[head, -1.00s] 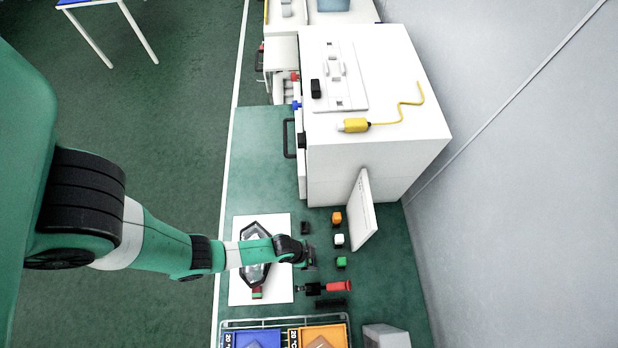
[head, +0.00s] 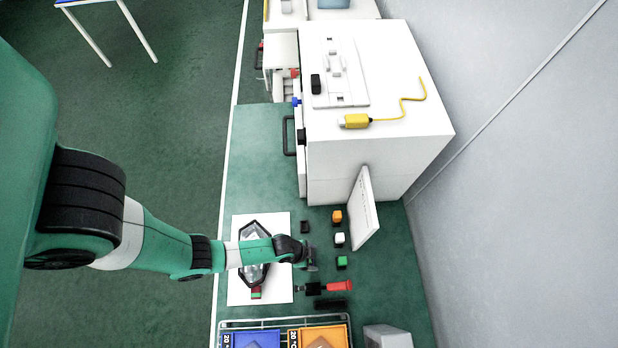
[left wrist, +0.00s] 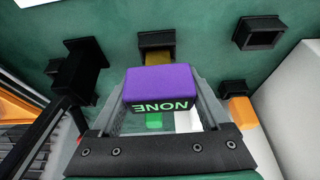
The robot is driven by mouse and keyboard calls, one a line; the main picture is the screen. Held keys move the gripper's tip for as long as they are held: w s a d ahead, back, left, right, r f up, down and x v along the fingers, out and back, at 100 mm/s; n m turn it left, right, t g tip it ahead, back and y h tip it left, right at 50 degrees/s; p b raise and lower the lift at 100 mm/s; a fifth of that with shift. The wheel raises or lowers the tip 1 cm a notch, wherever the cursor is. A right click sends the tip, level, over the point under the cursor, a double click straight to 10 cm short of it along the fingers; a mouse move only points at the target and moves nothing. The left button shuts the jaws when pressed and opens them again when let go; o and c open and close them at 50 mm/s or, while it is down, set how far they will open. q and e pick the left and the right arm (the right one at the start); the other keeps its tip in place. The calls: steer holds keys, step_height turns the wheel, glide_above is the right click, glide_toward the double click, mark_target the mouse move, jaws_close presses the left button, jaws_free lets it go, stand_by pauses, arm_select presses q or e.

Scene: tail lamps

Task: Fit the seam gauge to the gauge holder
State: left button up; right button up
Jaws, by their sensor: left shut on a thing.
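In the left wrist view a purple block lettered "NONE" (left wrist: 158,88), seemingly the seam gauge, sits between the fingers of my left gripper (left wrist: 160,112), which is shut on it. A yellowish-brown part (left wrist: 159,58) shows just beyond the block, against a black socket-like piece (left wrist: 155,40), probably the gauge holder. I cannot tell whether the two touch or whether the part is inside. In the head view my left gripper (head: 311,264) is over the green bench, right of the white mat; the block is too hidden there to make out. My right gripper is not in view.
Orange (head: 337,216), white (head: 340,239) and green (head: 342,262) cubes stand right of the gripper. A red-handled tool (head: 338,286) lies below it. A leaning white panel (head: 363,212) and a large white cabinet (head: 378,165) stand beyond. Blue (head: 257,338) and orange bins are at the bottom.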

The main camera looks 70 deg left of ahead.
arm_select(q)
steer(key=shift+f, duration=0.1)
stand_by(0.3)
steer(key=shift+f+b, duration=1.05)
steer(key=shift+b, duration=0.05)
steer(key=shift+r, duration=0.1)
steer(key=o, duration=1.6)
steer(key=shift+c, duration=0.2)
steer(key=p+v, duration=0.5)
steer(key=v, duration=0.6)
steer(key=shift+r, duration=0.3)
steer(key=shift+s, duration=0.15)
